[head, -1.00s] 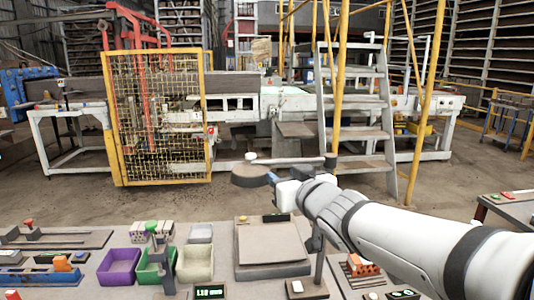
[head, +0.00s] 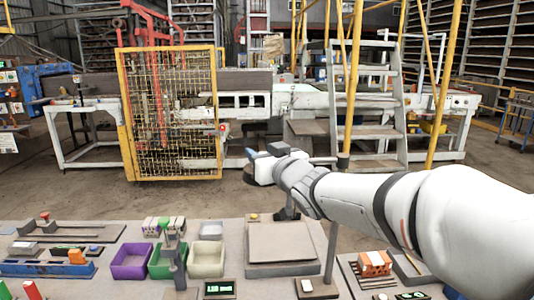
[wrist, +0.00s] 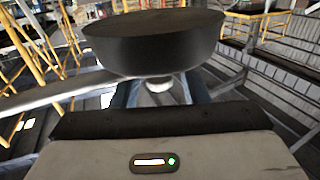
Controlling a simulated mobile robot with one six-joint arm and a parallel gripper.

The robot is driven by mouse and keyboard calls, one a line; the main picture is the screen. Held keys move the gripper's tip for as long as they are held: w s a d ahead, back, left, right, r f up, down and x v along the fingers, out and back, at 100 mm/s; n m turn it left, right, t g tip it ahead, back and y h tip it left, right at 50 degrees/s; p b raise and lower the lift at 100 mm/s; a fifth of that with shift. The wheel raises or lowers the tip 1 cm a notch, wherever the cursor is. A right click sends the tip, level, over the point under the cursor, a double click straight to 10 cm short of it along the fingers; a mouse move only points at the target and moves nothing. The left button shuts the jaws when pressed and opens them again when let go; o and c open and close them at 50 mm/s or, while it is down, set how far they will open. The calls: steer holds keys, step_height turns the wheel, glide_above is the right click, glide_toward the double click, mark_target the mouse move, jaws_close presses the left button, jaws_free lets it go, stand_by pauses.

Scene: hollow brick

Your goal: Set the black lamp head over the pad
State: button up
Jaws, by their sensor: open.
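The black lamp head (wrist: 150,42) is a broad dark disc filling the top of the wrist view, very close to my gripper (wrist: 160,92). The bluish fingers stand apart, with a small pale round part (wrist: 158,84) showing between them. I cannot tell whether they touch the lamp. The grey square pad (head: 280,242) lies on the bench, below my gripper in the picture.
Purple (head: 131,261), green (head: 160,264) and pale (head: 206,262) bins stand left of the pad. A green-knobbed stand (head: 174,262) rises before them. An orange brick (head: 375,263) sits at right. A yellow mesh guard (head: 170,115) and a ladder (head: 368,110) stand behind.

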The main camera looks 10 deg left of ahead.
jaws_close()
stand_by(0.3)
steer(key=shift+s, duration=0.2)
